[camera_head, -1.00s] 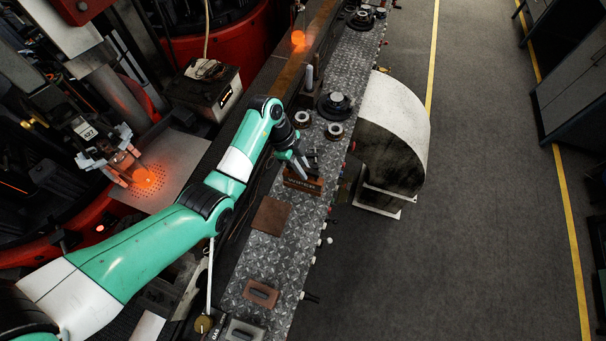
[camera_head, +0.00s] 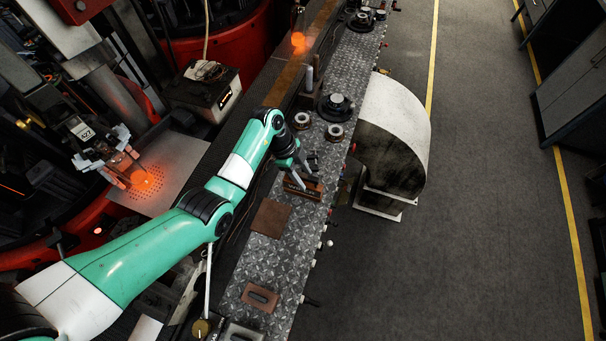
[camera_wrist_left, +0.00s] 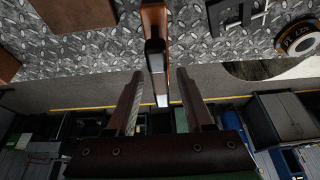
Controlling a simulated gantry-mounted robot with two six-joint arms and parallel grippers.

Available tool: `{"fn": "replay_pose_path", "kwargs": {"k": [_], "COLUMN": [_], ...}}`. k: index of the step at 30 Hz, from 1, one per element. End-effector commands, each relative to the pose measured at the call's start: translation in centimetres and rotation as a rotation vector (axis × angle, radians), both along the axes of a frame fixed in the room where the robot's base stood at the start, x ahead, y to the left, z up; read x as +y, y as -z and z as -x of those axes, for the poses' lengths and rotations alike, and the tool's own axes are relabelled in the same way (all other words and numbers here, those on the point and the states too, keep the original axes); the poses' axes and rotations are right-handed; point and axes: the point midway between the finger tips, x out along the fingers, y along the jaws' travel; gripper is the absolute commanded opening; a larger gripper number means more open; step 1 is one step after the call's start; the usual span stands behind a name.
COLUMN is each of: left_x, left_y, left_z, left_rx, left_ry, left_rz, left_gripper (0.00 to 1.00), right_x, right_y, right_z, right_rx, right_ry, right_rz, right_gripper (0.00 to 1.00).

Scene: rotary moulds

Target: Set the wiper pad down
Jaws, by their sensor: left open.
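The wiper pad, which I take to be the narrow red-brown block (camera_head: 304,190) with a label along its side, is on the diamond-plate bench (camera_head: 285,248). In the left wrist view the block (camera_wrist_left: 154,20) shows end-on, with a dark part and a pale lower end. My left gripper (camera_head: 304,177) is open at the block, and its fingers partly cover it. In the left wrist view the two fingers (camera_wrist_left: 160,76) are apart, with the block's lower part between them. I cannot tell whether they touch it. My right gripper is not in view.
A brown square plate (camera_head: 270,217) lies flat in front of the block. A small brown tray (camera_head: 260,297) is nearer. Round rings (camera_head: 334,132) and a dark round fitting (camera_head: 337,106) stand behind. A large curved housing (camera_head: 392,130) borders the bench's right side.

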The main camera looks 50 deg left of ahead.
Motion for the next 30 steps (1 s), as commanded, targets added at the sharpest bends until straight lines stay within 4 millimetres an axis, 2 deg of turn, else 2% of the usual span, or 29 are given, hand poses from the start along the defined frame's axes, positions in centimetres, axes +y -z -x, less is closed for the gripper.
{"fn": "replay_pose_path", "kwargs": {"k": [5,12,16,18,22,30], "left_x": [0.5,2.5,3.5,3.8,4.1,4.1], "left_y": [-1.8,-7.2,-9.7,-10.8,-11.4,-11.4], "left_z": [0.2,1.2,1.7,1.9,2.1,2.1], "left_rx": [-0.003,-0.003,-0.004,0.0,-0.001,0.0], "left_ry": [-0.002,-0.002,-0.002,-0.001,0.0,0.0], "left_rz": [-0.001,-0.002,-0.001,0.001,0.0,0.001], "left_gripper": [0.52,0.52,0.52,0.52,0.52,0.52], "right_x": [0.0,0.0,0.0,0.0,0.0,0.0], "right_y": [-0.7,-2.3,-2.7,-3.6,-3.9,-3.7], "right_z": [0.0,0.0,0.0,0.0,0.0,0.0], "right_rx": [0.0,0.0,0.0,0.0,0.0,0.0], "right_ry": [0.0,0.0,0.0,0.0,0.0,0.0], "right_rz": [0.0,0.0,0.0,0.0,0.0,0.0], "right_gripper": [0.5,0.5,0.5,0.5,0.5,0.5]}}
